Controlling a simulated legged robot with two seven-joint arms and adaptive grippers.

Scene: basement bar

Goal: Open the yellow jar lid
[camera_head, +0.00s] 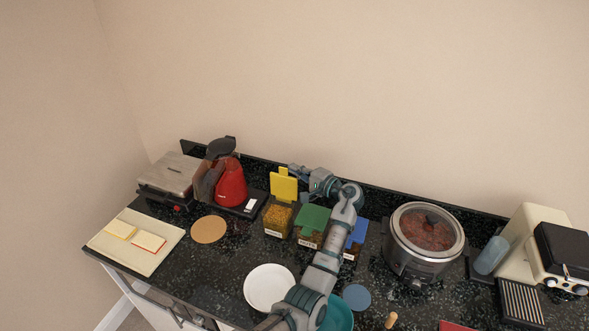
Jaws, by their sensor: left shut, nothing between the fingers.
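The yellow jar lid (284,185) stands raised, upright at the back of its jar (278,217), and the jar's mouth is uncovered. The jar holds golden-brown contents. My left arm reaches up over the counter and bends left. My left gripper (297,172) is shut and empty, just right of the raised yellow lid near its upper edge. I cannot tell whether it touches the lid. My right gripper is not in view.
A jar with a green lid (312,218) and one with a blue lid (357,234) stand to the right, partly behind my arm. A white plate (269,287) lies in front.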

